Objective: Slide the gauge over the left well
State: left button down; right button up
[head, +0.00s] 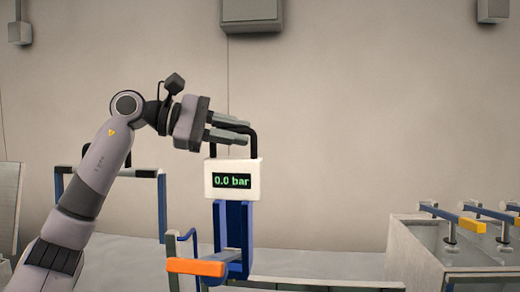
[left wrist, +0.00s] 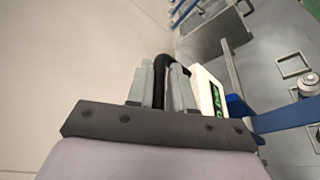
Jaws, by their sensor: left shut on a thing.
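The gauge (head: 245,166) is a white box with a green "0.0 bar" display and a black loop handle on top. It stands upright in the head view, in front of or on a blue frame (head: 220,225); I cannot tell whether they touch. My left gripper (head: 241,132) is shut on the black handle. In the left wrist view, the fingers (left wrist: 163,68) close around the handle, with the white side of the gauge (left wrist: 205,88) just to their right. I cannot make out the left well in either view. My right gripper is not in view.
An orange-handled lever (head: 195,267) sticks out low beside the blue frame. A metal box (head: 425,255) with several yellow-tipped levers stands at the right. The space between gauge and box looks clear.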

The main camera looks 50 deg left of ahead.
pick_arm(q)
jog(key=shift+s+a+b, duration=0.3)
jog(key=shift+s+a, duration=0.35)
jog(key=shift+a, duration=0.25)
jog(key=shift+r, duration=0.15)
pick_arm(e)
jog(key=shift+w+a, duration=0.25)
pick_arm(q)
jog(key=c, duration=1.1)
grip_release()
jog(key=shift+s+a, duration=0.1)
jog(key=shift+a, duration=0.1)
jog(key=shift+b+v, duration=0.95)
jog(key=shift+v, duration=2.6)
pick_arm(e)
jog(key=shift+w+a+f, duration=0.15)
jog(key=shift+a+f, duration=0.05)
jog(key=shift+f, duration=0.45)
